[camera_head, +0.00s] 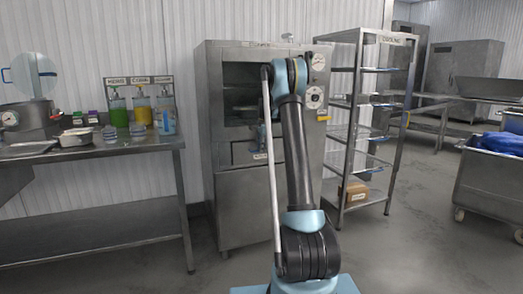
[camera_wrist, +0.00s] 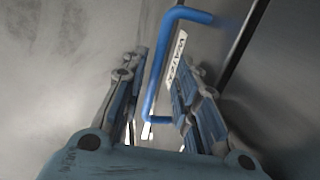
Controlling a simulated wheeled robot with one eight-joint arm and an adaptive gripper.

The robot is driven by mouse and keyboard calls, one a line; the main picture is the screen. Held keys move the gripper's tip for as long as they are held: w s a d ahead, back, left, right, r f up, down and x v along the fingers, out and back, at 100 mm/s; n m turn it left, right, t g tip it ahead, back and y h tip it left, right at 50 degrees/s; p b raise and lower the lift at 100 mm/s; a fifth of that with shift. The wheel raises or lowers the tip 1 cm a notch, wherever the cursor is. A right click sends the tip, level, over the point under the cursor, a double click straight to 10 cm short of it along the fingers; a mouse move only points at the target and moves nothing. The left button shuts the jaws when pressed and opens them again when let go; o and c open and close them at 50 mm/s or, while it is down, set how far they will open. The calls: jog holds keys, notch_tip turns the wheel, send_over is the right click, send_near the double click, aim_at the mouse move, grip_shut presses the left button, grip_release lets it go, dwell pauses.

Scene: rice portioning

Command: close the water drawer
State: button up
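The water drawer's blue bar handle (camera_wrist: 153,85) runs between the two fingers of my gripper (camera_wrist: 163,75) in the wrist view. A white label reading WATER (camera_wrist: 176,58) is beside it on the steel front. My fingers are apart, one on each side of the handle, with gaps visible; I cannot tell whether either touches it. In the head view, a steel drawer front with a small label (camera_head: 260,156) shows in the steel cabinet (camera_head: 243,205), partly behind my arm. My gripper is mostly hidden there. How far the drawer stands out is unclear.
A steel table (camera_head: 90,153) with green and yellow bottles, a pot and trays stands at left. A wire-frame rack (camera_head: 349,130) with a cardboard box (camera_head: 353,191) low down stands right of the cabinet. A wheeled bin (camera_head: 488,187) is at far right. Open floor lies between.

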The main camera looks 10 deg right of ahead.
notch_tip(320, 180, up, 12)
jog(key=s, duration=0.2)
jog(key=shift+d+f, duration=0.2)
jog(key=shift+d, duration=0.1)
jog(key=shift+s, duration=0.1)
